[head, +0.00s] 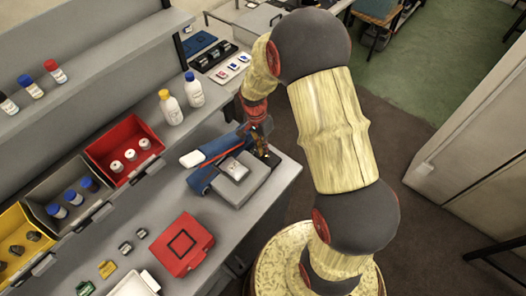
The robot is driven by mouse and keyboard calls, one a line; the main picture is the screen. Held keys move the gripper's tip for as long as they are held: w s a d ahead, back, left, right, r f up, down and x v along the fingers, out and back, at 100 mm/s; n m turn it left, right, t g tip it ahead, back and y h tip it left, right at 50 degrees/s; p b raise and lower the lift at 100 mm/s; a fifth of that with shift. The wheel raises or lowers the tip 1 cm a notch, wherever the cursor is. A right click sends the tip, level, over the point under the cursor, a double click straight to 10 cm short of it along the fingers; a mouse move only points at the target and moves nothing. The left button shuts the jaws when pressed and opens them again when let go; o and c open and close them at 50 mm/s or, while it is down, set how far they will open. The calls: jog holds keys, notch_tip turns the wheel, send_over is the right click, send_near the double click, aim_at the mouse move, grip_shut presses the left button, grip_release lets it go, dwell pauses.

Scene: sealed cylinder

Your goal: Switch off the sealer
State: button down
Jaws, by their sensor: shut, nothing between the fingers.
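The sealer (249,183) is a grey box with a blue arm and a white-tipped handle, standing near the right edge of the bench. A small light square patch (234,169) shows on its top. My gripper (262,152) is shut and empty, pointing down at the back right end of the sealer. It overlaps the sealer in this view, and I cannot tell whether it touches it. The sealer's switch is not clear to see, and the part of the sealer behind my gripper is hidden.
A red case (181,262) lies in front of the sealer. Two white bottles (193,90) stand on the ledge behind. Bare bench lies left of the sealer.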

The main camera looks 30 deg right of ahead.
notch_tip(320, 180, up, 11)
jog(key=w+p, duration=0.1)
jog(key=shift+w+a, duration=0.3)
jog(key=shift+a, duration=0.1)
jog(key=shift+r, duration=0.15)
